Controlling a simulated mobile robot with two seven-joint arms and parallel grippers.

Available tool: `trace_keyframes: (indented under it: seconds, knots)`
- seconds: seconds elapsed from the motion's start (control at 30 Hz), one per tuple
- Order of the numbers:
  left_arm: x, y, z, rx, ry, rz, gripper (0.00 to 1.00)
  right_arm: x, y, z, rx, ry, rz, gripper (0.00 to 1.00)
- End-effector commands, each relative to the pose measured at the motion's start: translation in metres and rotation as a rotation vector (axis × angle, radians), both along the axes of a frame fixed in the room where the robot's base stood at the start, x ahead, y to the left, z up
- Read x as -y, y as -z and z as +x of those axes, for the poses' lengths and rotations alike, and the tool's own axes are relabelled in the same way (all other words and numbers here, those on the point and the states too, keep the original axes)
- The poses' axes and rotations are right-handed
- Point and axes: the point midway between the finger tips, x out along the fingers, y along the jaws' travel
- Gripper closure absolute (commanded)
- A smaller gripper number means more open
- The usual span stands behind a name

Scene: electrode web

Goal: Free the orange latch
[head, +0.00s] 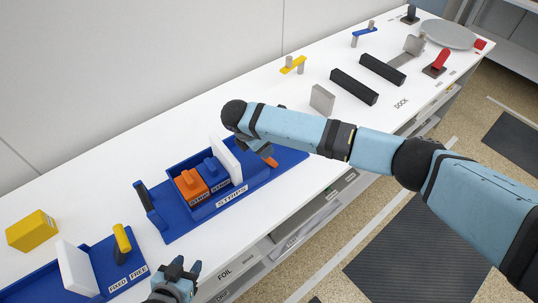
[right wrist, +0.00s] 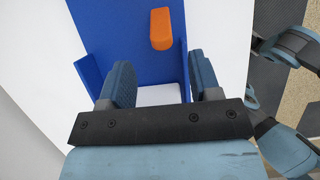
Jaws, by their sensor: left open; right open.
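The orange latch (head: 268,159) lies at the right part of the blue fixture (head: 288,157) in the head view, partly hidden by my right arm. In the right wrist view the orange latch (right wrist: 161,29) is a short rounded bar on the blue surface, beyond the fingertips and apart from them. My right gripper (right wrist: 160,75) is open and empty, with its fingers spread on either side of the latch's line; in the head view the arm hides it. My left gripper (head: 178,276) is open at the bottom of the head view, near the table's front edge, well away from the latch.
An orange block (head: 190,186) and a blue block (head: 216,172) sit in the blue fixture beside a white upright plate (head: 226,158). A second blue fixture with a yellow lever (head: 122,239) is at lower left. A grey block (head: 322,99) and black bars stand farther back.

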Motion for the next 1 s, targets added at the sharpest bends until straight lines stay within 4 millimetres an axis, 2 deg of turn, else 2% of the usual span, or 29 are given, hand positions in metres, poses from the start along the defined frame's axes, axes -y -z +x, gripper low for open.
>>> trace_keyframes:
  seconds: [0.2,0.4,0.6,0.83,1.0]
  knots:
    - [0.000,-0.003,0.000,0.002,0.000,-0.001,0.57,0.015,0.043,0.009,-0.002,0.001,-0.001,0.43]
    - [0.000,-0.003,0.000,0.003,0.001,-0.001,0.57,0.023,0.068,0.015,-0.001,0.001,0.001,0.43]
    - [0.000,-0.003,0.000,0.003,0.001,-0.001,0.57,0.026,0.077,0.017,0.000,0.000,0.002,0.43]
    - [0.001,-0.002,0.000,0.002,0.001,-0.001,0.57,0.026,0.077,0.017,0.000,0.000,0.002,0.43]
    - [0.001,-0.002,0.000,0.001,0.002,-0.001,0.57,0.026,0.077,0.017,0.000,0.000,0.001,0.82]
